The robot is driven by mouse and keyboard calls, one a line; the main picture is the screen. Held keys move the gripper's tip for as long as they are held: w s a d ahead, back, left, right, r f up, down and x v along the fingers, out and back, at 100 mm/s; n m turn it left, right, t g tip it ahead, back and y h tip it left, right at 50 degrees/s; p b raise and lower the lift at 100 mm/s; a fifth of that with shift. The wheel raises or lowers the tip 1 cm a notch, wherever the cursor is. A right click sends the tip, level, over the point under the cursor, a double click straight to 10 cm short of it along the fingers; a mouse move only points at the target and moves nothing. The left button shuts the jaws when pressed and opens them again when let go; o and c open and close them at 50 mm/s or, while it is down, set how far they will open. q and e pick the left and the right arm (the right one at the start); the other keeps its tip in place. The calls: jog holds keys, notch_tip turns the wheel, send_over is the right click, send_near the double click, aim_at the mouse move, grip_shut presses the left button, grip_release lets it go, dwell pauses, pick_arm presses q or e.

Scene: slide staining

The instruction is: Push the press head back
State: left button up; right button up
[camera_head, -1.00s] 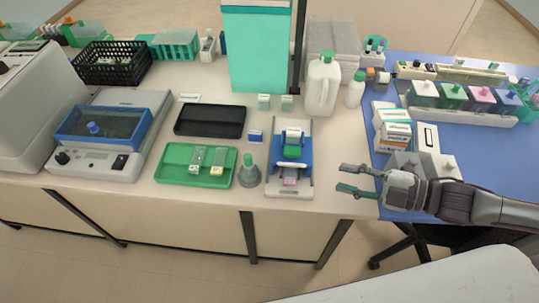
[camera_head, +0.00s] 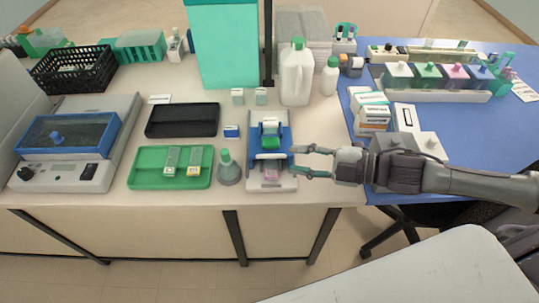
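The press (camera_head: 282,184) is a narrow white and blue device standing near the front edge of the light table. Its press head (camera_head: 271,142), with a green part and a white top, sits between blue sides toward the back. A pink piece (camera_head: 271,175) lies at the front of its base. My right gripper (camera_head: 292,161) comes in from the right with its two fingers apart, nothing seen between them. Its fingertips are at the press's right side; I cannot tell whether they touch it. My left gripper is not in view.
A grey-green flask (camera_head: 229,172) with a green stopper stands just left of the press. Beyond it is a green tray (camera_head: 143,181) holding slide boxes. A white jug (camera_head: 296,75) stands behind.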

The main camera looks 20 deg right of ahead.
aim_at(273, 156)
jog(key=p+x, duration=0.1)
jog(key=x, duration=0.2)
jog(key=p+x, duration=0.1)
jog(key=x, duration=0.2)
jog(key=shift+w+a+r, duration=0.1)
jog(key=shift+a+r, duration=0.05)
jog(key=shift+r, duration=0.05)
jog(key=shift+w+a+f, duration=0.25)
jog(key=shift+w+a, duration=0.05)
jog(key=shift+a, duration=0.15)
grip_shut()
